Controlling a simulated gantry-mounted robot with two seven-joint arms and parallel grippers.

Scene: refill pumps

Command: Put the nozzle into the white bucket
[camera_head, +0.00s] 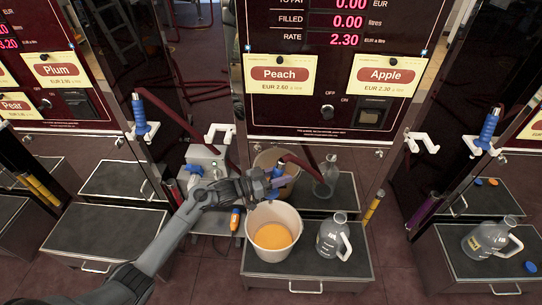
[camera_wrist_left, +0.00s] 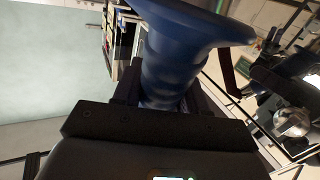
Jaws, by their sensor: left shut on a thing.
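My left gripper (camera_head: 264,187) is shut on the blue nozzle (camera_head: 279,172), whose dark red hose leads up and right. In the left wrist view the blue ribbed handle (camera_wrist_left: 178,60) with its wide flange sits between the jaws. The white bucket (camera_head: 292,221) stands on the dark low bench, holding orange liquid. The gripper and nozzle are above the bucket's back rim; the nozzle's tip is hidden, so I cannot tell whether it reaches inside. My right gripper is not in view.
A tan bucket (camera_head: 268,160) stands behind. A clear jug (camera_head: 333,238) is right of the white bucket, and a clear bottle (camera_head: 326,176) is behind it. An orange-and-blue tool (camera_head: 235,219) is to the left. Other blue nozzles (camera_head: 139,113) hang at the pumps.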

